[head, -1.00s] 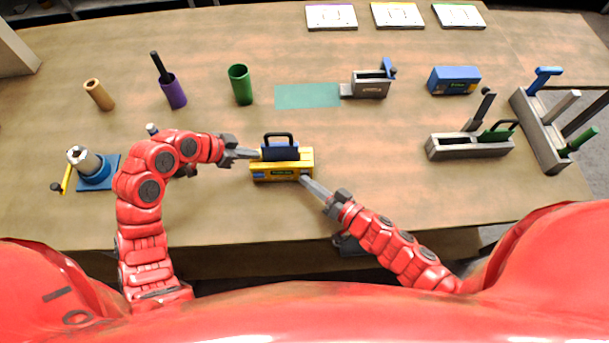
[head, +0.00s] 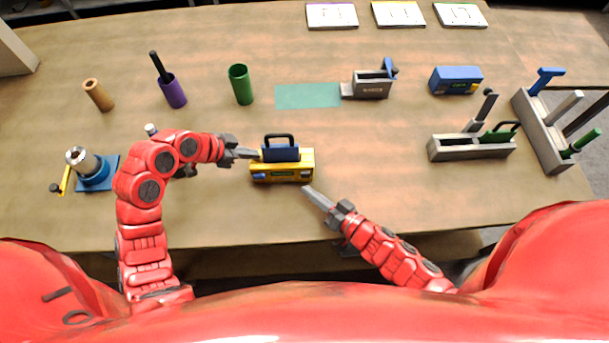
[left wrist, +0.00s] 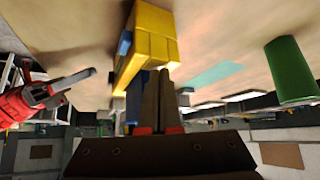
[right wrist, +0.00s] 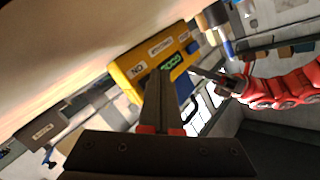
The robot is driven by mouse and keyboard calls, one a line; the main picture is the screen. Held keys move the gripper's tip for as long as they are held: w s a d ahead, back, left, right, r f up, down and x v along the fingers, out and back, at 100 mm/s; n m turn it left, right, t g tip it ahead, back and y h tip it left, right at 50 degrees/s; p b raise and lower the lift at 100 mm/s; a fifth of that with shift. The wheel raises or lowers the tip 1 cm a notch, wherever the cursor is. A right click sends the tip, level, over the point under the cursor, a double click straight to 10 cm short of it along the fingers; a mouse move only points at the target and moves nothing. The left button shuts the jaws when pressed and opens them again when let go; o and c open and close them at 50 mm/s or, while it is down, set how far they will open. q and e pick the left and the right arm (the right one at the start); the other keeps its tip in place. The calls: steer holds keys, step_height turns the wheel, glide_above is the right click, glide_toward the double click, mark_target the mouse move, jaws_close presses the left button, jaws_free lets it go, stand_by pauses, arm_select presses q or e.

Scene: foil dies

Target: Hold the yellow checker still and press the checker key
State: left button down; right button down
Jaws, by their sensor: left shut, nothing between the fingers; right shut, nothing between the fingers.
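The yellow checker (head: 282,172) stands on the table with a blue block (head: 281,153) with a dark handle on its top. Its front has a small green display and blue patches; the right wrist view shows its yellow face (right wrist: 133,68) with white labels and green lit text (right wrist: 171,62). My left gripper (head: 256,154) is shut and empty at the checker's upper left side; whether it touches cannot be told. It shows near the checker (left wrist: 152,35) in the left wrist view. My right gripper (head: 307,190) is shut and empty, just in front of the checker's right end, apart from it.
At the back stand a green tube (head: 241,85), a purple cup (head: 173,92) and a grey fixture (head: 371,86) beside a teal mat (head: 307,96). A blue box (head: 455,80) and grey tray (head: 470,147) are right.

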steer(key=shift+s+a+r, duration=0.1)
steer(key=shift+s+r, duration=0.05)
steer(key=shift+s, duration=1.1)
steer(key=shift+s+a+r, duration=0.1)
steer(key=shift+s, duration=1.15)
steer(key=s, duration=0.3)
steer(key=shift+s+r, duration=0.1)
steer(key=shift+r, duration=0.1)
steer(key=shift+w+d, duration=0.1)
steer(key=shift+w, duration=4.35)
steer(key=shift+w, duration=0.1)
